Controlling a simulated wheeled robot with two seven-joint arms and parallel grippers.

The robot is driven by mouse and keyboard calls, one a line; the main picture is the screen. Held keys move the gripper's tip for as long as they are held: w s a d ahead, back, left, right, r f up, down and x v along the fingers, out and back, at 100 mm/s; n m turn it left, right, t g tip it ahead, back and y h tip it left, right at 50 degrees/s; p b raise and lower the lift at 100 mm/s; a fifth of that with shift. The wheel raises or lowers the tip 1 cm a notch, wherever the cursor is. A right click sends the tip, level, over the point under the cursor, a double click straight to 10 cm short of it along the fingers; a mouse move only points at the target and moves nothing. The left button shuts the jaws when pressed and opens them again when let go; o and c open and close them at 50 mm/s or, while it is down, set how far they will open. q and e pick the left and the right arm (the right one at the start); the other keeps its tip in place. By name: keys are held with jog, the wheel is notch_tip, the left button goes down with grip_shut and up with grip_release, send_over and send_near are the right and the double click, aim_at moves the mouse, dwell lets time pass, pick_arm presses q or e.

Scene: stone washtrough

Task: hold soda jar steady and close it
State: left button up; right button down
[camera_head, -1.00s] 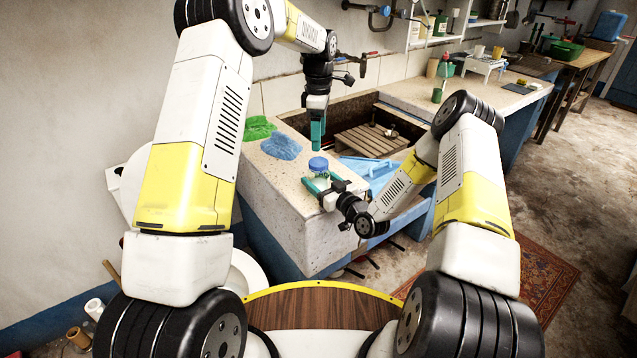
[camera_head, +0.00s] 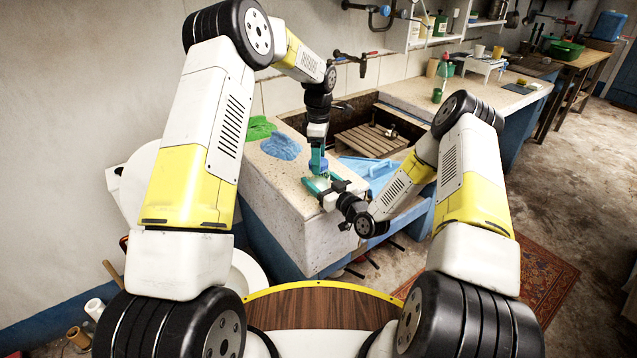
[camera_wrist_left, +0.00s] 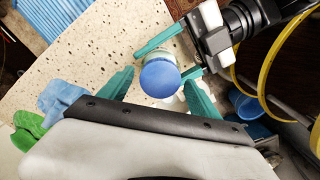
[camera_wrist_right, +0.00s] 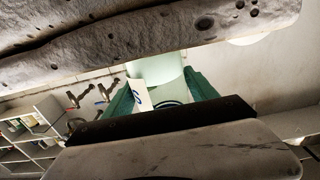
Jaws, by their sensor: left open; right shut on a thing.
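The soda jar stands at the corner of the stone ledge; its blue lid (camera_wrist_left: 160,78) shows from above in the left wrist view, over the clear glass. In the right wrist view the pale jar body (camera_wrist_right: 156,68) shows with a white label. My right gripper (camera_head: 318,183) is shut on the jar body from the side, one finger on each side (camera_wrist_right: 160,85). My left gripper (camera_head: 318,160) is open above the jar, its teal fingers (camera_wrist_left: 160,84) apart on either side of the lid. I cannot tell how tightly the lid sits.
A blue cloth (camera_head: 281,146) and a green cloth (camera_head: 259,128) lie on the ledge to the left. The sunken basin with a wooden rack (camera_head: 370,140) is behind. A light-blue washboard-like item (camera_head: 372,172) is to the right. A green bottle (camera_head: 438,92) stands on the far counter.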

pick_arm(q)
jog(key=c, duration=1.5)
jog(key=shift+o, duration=0.2)
jog(key=m, duration=0.3)
jog(key=shift+m, duration=0.4)
jog(key=m, duration=1.5)
jog(key=shift+m, duration=0.3)
jog(key=m, duration=0.8)
jog(key=shift+m, duration=0.4)
jog(key=m, duration=0.6)
jog(key=o, duration=1.6)
jog(key=shift+f, duration=0.1)
